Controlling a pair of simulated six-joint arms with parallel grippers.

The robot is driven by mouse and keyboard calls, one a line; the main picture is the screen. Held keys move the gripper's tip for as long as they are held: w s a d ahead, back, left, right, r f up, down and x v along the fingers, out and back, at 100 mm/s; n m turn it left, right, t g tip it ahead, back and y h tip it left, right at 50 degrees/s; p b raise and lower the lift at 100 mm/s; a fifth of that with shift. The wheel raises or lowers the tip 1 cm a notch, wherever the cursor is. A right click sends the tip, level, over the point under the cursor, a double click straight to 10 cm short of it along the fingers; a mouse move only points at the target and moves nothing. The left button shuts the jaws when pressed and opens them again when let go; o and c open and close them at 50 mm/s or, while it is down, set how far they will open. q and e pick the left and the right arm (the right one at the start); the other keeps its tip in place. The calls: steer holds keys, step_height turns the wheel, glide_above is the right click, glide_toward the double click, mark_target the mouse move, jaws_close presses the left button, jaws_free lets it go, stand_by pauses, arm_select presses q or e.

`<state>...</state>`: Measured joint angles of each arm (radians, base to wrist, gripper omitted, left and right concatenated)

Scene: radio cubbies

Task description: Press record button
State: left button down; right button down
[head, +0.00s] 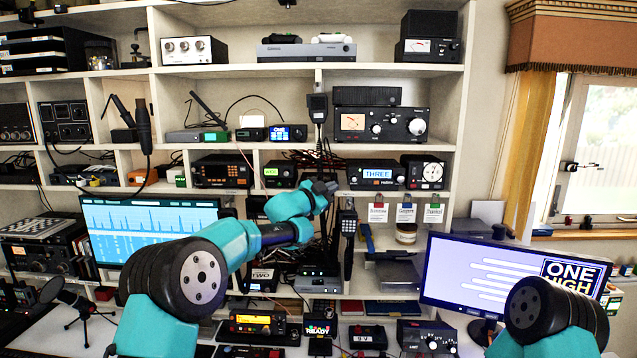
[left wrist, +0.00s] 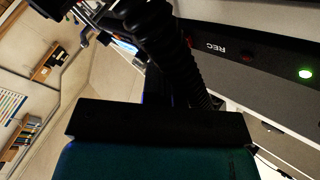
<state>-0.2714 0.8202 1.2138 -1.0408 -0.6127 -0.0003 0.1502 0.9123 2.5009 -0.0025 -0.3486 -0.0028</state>
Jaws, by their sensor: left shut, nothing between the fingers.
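In the left wrist view a dark device front (left wrist: 275,60) carries an upside-down label REC (left wrist: 215,48). A small dark reddish round button (left wrist: 246,57) sits beside the label, and a green light (left wrist: 305,74) glows at the far right. My left gripper (head: 328,187) is shut and empty at the middle shelves in the head view, just below the radio row. In the left wrist view its dark body fills the lower middle, and a ribbed black shape hides the tip area. I cannot tell whether it touches the device. My right gripper is outside the views.
A radio reading THREE (head: 376,174) stands right of my left gripper, and a small green-display unit (head: 280,173) stands left of it. A hand microphone (head: 318,106) hangs above with its cord nearby. Monitors (head: 150,232) and (head: 500,277) flank the desk.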

arm_select(q)
steer(key=shift+w, duration=0.1)
stand_by(0.4)
steer(key=shift+w, duration=0.35)
steer(key=shift+w, duration=0.1)
stand_by(0.5)
steer(key=shift+s, duration=0.6)
steer(key=shift+s, duration=3)
